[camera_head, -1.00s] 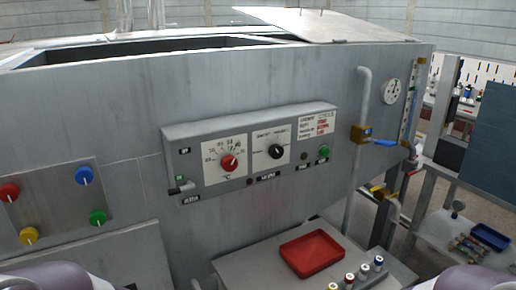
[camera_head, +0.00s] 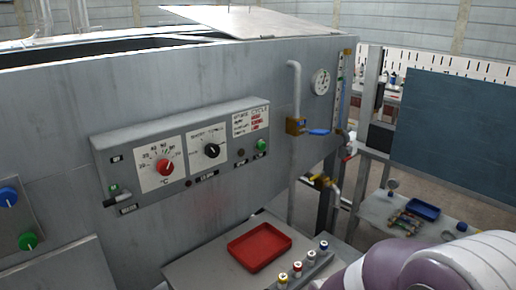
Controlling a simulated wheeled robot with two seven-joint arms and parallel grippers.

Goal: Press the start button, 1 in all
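A grey control panel (camera_head: 222,174) is fixed to the front of a large metal tank. It carries a red dial knob (camera_head: 165,167), a black knob (camera_head: 211,151) and a round green button (camera_head: 261,145) at its right end. A small green switch or light (camera_head: 114,188) sits at its left end, above a dark lever. The labels are too small to read, so I cannot tell which one is marked start. Neither gripper shows. Part of my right arm, white and purple, fills the bottom right corner, apart from the panel.
Below the panel, a side table holds a red tray (camera_head: 259,246) and several small capped cylinders. Pipes with a blue-handled valve (camera_head: 318,132) and a gauge (camera_head: 320,81) stand right of the panel. Blue and green knobs are at the left edge. Space before the panel is clear.

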